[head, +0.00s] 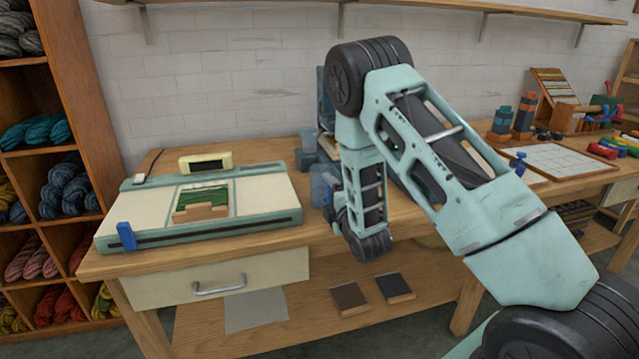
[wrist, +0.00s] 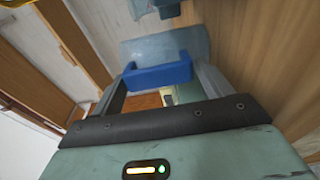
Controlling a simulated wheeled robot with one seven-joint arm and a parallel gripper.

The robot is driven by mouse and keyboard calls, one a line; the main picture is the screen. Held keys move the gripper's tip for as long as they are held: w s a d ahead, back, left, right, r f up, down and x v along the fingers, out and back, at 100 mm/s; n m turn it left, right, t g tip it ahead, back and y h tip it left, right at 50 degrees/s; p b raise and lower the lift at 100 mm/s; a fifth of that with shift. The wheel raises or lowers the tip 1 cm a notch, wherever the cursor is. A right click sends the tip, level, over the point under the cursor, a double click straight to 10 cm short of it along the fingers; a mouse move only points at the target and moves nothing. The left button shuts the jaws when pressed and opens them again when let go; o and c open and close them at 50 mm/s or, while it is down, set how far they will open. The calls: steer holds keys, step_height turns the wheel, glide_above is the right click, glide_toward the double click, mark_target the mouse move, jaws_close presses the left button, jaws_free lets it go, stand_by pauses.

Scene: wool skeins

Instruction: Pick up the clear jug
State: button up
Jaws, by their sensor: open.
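The clear jug (head: 320,186), bluish and see-through, stands upright on the bench just right of the pale press board, partly hidden by my arm. My gripper (head: 341,212) is low beside its right side in the head view, and its fingers are mostly hidden there. In the wrist view my gripper (wrist: 162,88) is open. A blue bar (wrist: 158,75) lies across between the fingers, with a grey-blue surface (wrist: 165,45) beyond it. I cannot tell for sure whether these belong to the jug, or whether anything touches it.
The press board (head: 150,215) with a blue clamp (head: 126,236) fills the bench's left part. Small containers (head: 308,145) stand behind the jug. A gridded board (head: 560,163) and tools lie on the right. A shelf of wool (head: 45,150) stands at the left.

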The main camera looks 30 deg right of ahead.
steer(key=shift+w, duration=0.1)
steer(key=c, duration=1)
steer(key=shift+r, duration=0.2)
